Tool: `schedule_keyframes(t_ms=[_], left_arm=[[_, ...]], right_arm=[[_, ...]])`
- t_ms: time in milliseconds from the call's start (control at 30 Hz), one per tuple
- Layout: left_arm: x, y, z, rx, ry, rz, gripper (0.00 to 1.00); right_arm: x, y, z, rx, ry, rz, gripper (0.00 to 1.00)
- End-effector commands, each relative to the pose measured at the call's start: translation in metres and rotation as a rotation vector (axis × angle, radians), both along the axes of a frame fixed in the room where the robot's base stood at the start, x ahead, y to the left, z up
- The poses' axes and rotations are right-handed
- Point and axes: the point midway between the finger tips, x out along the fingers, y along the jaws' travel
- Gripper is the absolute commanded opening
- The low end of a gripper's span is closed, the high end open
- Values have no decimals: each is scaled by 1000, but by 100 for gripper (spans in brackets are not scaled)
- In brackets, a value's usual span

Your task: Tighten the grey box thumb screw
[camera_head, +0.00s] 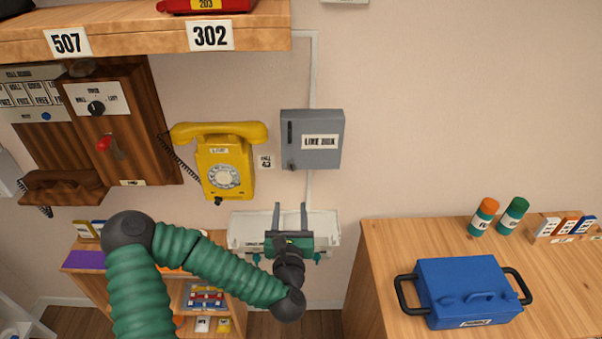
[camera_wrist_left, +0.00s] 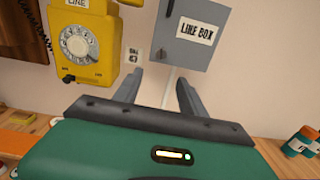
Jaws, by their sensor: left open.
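The grey line box (camera_head: 312,140) is fixed to the wall, with a white "LINE BOX" label on its door. A small dark knob (camera_head: 291,162) shows at its lower left edge; I cannot tell for sure if it is the thumb screw. The box also shows in the left wrist view (camera_wrist_left: 193,50), above my fingers. My left gripper (camera_head: 290,206) points up at the wall below the box, its two grey fingers apart and empty. The fingers also show in the left wrist view (camera_wrist_left: 156,90). My right gripper is not in view.
A yellow dial phone (camera_head: 223,165) hangs left of the box, with a wooden switch panel (camera_head: 120,125) farther left. A white tray (camera_head: 245,232) is behind my left gripper. A shelf (camera_head: 150,32) overhangs upper left. A blue case (camera_head: 470,290) stands on the right-hand table (camera_head: 385,260).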

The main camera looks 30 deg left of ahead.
Motion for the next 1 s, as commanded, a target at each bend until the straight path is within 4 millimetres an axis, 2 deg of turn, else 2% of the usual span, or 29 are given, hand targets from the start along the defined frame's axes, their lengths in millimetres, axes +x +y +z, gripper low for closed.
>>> schedule_keyframes(t_ms=[67, 167, 500, 700, 833, 1000], left_arm=[[0, 7, 4, -30, -29, 29, 48], [11, 13, 6, -29, -31, 30, 48], [83, 65, 5, -31, -30, 29, 48], [122, 86, 4, -28, -28, 26, 48], [136, 93, 4, -27, -27, 24, 48], [141, 95, 3, -26, -27, 23, 48]], right_arm=[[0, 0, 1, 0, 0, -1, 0], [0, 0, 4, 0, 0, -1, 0], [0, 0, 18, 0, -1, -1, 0], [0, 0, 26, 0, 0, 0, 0], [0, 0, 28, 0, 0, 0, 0], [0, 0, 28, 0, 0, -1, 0]])
